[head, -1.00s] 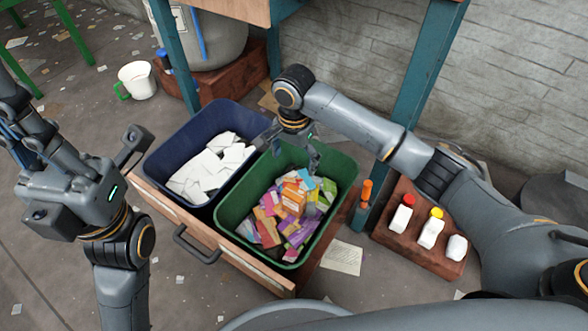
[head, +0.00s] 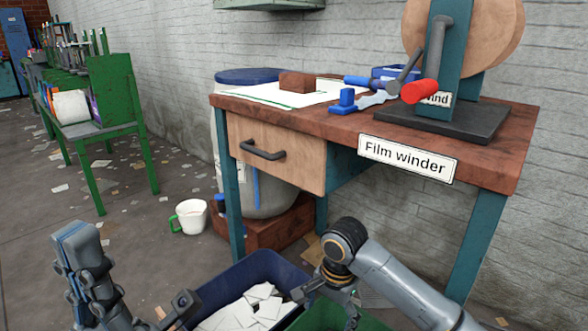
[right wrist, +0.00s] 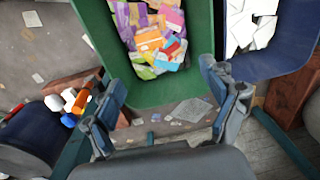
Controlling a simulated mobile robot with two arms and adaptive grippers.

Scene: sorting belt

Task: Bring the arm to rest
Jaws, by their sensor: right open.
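My right gripper (right wrist: 165,102) is open and empty in the right wrist view, its two fingers spread near the wall of the green bin (right wrist: 160,90). In the head view my right gripper (head: 345,298) hangs from the bent arm over the green bin (head: 318,317), partly hidden by the arm and the frame edge. My left gripper (head: 76,240) is raised at the lower left of the head view, clear of the bins. Its fingers overlap there, so its opening does not show.
The blue bin (head: 218,281) holds white papers (head: 245,309). A film winder table (head: 345,125) with a drawer stands behind. Open floor lies left.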

